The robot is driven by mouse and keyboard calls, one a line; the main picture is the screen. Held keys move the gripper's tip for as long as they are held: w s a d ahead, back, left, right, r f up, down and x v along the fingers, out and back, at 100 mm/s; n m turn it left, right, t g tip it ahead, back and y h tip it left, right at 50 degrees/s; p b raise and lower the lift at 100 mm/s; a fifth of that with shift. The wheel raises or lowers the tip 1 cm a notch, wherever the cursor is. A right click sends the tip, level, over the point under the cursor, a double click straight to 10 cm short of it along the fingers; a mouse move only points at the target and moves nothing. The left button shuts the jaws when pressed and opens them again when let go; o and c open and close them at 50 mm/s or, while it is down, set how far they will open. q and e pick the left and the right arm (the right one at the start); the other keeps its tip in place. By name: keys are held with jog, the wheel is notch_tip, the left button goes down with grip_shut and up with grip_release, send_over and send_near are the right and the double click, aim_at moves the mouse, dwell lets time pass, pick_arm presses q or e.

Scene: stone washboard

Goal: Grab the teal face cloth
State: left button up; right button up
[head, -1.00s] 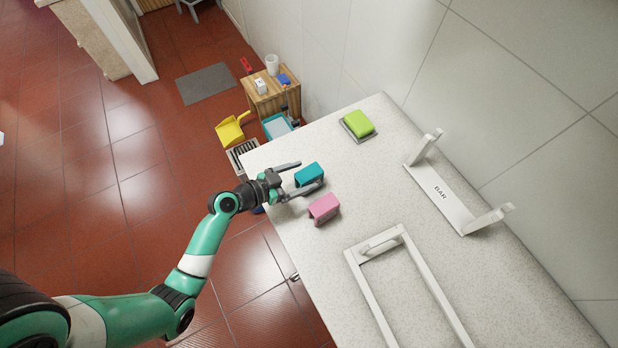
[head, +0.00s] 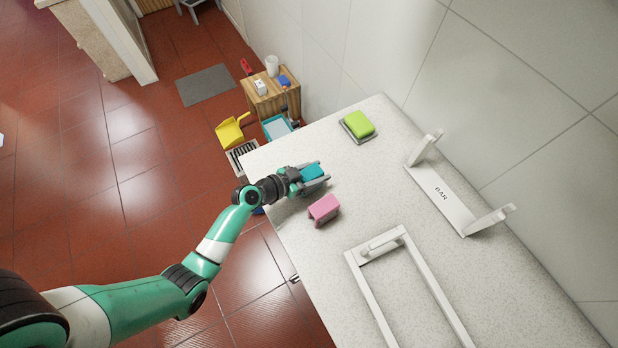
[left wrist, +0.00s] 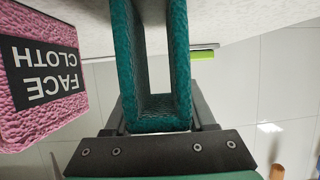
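The teal face cloth (head: 312,172) stands near the left edge of the stone counter, a folded piece with a hollow middle. It also shows large in the left wrist view (left wrist: 152,112), between the fingers. My left gripper (head: 315,174) has a finger along each side of the cloth and looks shut on it. The cloth appears still at counter height; whether it touches the counter is hard to tell. My right gripper is in neither view.
A pink face cloth (head: 324,209) stands close beside the teal one, labelled FACE CLOTH in the left wrist view (left wrist: 40,75). A white frame (head: 375,300) and a BAR rack (head: 440,193) stand to the right.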

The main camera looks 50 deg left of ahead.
aim_at(317, 168)
pick_arm(q)
grip_shut()
jog(key=shift+r, duration=0.5)
notch_tip(317, 168, up, 3)
jog(key=shift+f+p, duration=0.1)
jog(key=shift+p, duration=0.8)
jog(key=s+d+r+p, duration=0.4)
jog(key=s+d+r, duration=0.5)
jog(key=s, duration=0.1)
jog(key=shift+s+r, duration=0.15)
jog(key=shift+s, duration=0.1)
